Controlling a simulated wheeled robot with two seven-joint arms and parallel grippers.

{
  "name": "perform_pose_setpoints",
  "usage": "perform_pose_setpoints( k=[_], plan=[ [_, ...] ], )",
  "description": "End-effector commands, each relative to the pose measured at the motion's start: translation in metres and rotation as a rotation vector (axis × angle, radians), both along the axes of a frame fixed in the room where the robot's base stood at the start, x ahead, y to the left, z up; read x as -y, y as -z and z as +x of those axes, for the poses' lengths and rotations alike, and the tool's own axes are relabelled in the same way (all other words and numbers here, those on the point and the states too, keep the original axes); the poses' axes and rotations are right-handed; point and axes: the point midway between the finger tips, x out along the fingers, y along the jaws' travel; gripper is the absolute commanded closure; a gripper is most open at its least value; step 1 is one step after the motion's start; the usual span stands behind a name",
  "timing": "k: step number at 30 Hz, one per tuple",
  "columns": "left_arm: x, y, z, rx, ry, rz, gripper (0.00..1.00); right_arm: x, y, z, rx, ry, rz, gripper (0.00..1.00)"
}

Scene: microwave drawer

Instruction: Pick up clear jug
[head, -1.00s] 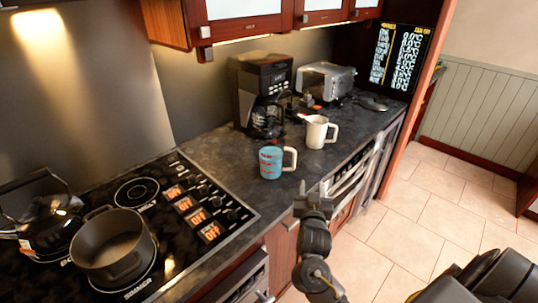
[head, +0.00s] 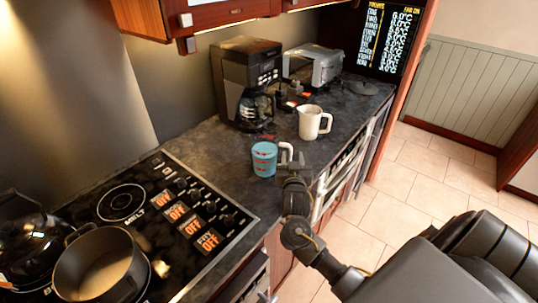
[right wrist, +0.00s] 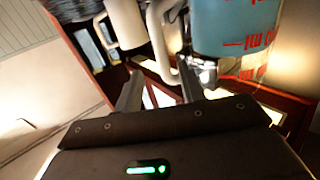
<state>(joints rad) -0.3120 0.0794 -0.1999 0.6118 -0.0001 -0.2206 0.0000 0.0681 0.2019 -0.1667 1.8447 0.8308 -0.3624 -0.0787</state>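A jug tinted light blue with red measuring marks (head: 264,160) stands upright on the dark counter, its pale handle facing right. In the right wrist view the jug (right wrist: 235,30) fills the upper right, with its handle (right wrist: 162,45) just beyond the fingers. My right gripper (head: 293,171) is at the counter's front edge, close to the handle's side of the jug. In the right wrist view its fingers (right wrist: 160,88) are spread apart with nothing held between them. Whether a finger touches the handle cannot be told. My left gripper is not in view.
A white jug (head: 312,124) stands behind and right of the blue one. A coffee maker (head: 246,85) and toaster oven (head: 315,67) stand farther back. The stove with a black pot (head: 98,265) is at the left. Bare counter lies left of the blue jug.

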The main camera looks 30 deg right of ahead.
Motion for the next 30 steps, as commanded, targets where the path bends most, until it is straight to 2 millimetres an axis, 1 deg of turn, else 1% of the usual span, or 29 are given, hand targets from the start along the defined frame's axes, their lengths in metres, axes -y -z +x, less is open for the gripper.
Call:
perform_pose_setpoints(
  k=[6, 9, 14, 18, 22, 27, 29, 30],
  plan=[
    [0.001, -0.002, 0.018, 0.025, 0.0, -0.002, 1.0, 0.005, 0.0, 0.004, -0.001, 0.002, 0.001, 0.6],
    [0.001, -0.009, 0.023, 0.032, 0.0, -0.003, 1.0, 0.008, -0.002, 0.012, -0.003, 0.002, -0.002, 0.6],
    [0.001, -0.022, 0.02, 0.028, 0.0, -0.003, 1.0, 0.017, -0.004, 0.033, -0.002, 0.002, -0.003, 0.6],
    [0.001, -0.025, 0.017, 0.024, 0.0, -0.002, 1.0, 0.026, -0.001, 0.046, -0.002, 0.001, -0.001, 0.6],
    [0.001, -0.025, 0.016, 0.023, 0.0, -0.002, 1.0, 0.029, 0.001, 0.05, -0.001, 0.001, 0.002, 0.6],
    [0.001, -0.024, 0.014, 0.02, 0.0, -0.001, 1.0, 0.029, 0.001, 0.05, 0.0, 0.001, 0.001, 0.6],
    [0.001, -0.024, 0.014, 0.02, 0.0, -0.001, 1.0, 0.029, 0.001, 0.049, -0.001, 0.001, 0.002, 0.67],
    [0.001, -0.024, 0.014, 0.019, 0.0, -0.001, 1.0, 0.029, 0.001, 0.049, 0.0, 0.001, 0.001, 0.72]
  ],
)
